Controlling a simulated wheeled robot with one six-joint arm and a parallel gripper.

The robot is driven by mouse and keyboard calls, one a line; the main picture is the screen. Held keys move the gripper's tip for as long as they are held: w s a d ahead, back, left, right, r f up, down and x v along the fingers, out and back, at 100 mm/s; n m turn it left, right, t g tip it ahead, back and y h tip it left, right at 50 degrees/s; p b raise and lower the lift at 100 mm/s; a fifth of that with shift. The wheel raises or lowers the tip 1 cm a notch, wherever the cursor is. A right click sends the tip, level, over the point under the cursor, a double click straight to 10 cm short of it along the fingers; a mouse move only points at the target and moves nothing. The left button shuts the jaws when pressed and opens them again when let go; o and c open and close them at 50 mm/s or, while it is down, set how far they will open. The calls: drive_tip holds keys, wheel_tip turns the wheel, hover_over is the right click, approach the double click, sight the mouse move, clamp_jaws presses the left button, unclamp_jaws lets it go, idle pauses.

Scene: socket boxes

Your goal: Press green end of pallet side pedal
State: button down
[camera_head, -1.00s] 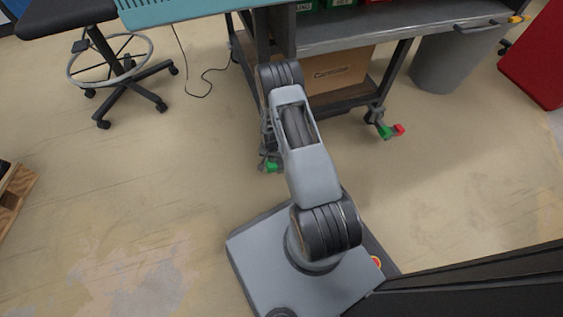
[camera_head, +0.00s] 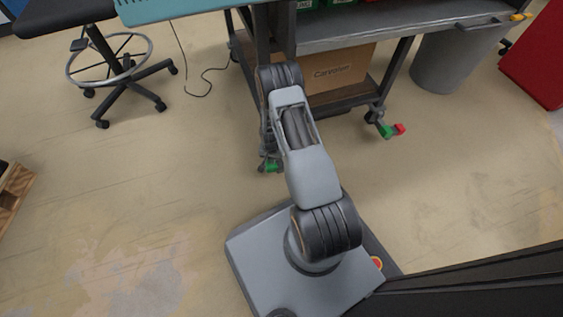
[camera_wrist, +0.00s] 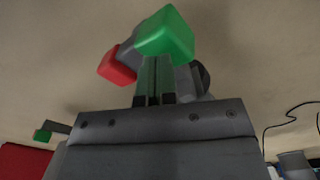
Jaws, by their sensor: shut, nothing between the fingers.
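The caster pedal on the pallet side shows its green end (camera_head: 271,167) in the head view, partly behind my arm. In the wrist view its green end (camera_wrist: 165,35) is large, just beyond the fingertips, with its red end (camera_wrist: 117,67) to the left. My gripper (camera_wrist: 154,72) is shut and empty, its fingers pointing at the green end. The green end overlaps the fingertips in the picture; I cannot tell whether they touch.
The workbench (camera_head: 400,37) stands above the pedals, with a cardboard box (camera_head: 340,72) on its lower shelf. Another pedal (camera_head: 388,131) is at the right caster. A wooden pallet (camera_head: 14,192) lies at left, and a stool (camera_head: 118,65) stands back left. The floor between is clear.

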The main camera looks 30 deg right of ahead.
drive_tip(key=shift+f+b, duration=0.35)
drive_tip(key=shift+f, duration=0.05)
drive_tip(key=shift+r+p, duration=2.65)
drive_tip(key=shift+r, duration=0.9)
